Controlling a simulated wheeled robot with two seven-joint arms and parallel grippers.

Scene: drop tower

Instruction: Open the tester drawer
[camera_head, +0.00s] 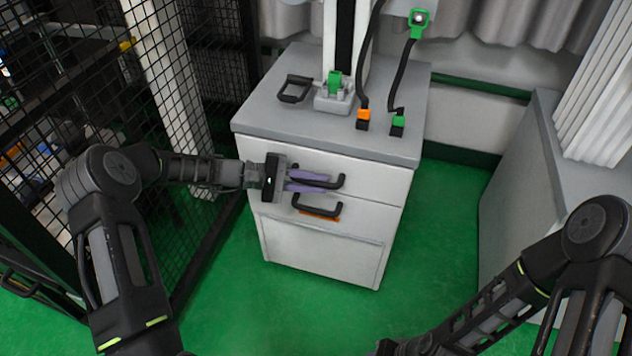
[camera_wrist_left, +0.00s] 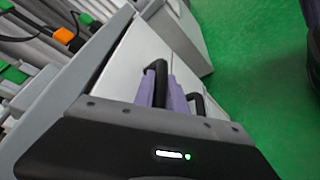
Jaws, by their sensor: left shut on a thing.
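The tester drawer cabinet (camera_head: 340,255) is a light grey unit with a grey top, standing on the green floor. Its upper drawer (camera_head: 385,185) has a black bar handle (camera_head: 340,181), and a lower front has a second black handle (camera_head: 318,211). My left gripper (camera_head: 312,181) reaches in from the left with its purple fingers at the upper handle and is shut on it. The left wrist view shows the purple fingers (camera_wrist_left: 162,92) around the black upper handle (camera_wrist_left: 158,70). The upper drawer looks flush with the cabinet. My right arm shows at the lower right; its fingers are hidden or out of frame.
The cabinet top holds a column on a base (camera_head: 333,102), a black bracket (camera_head: 295,88), and orange (camera_head: 364,115) and green (camera_head: 398,122) connectors with cables. A mesh fence (camera_head: 215,225) stands at left, a grey cabinet (camera_head: 515,180) at right. Green floor in front is free.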

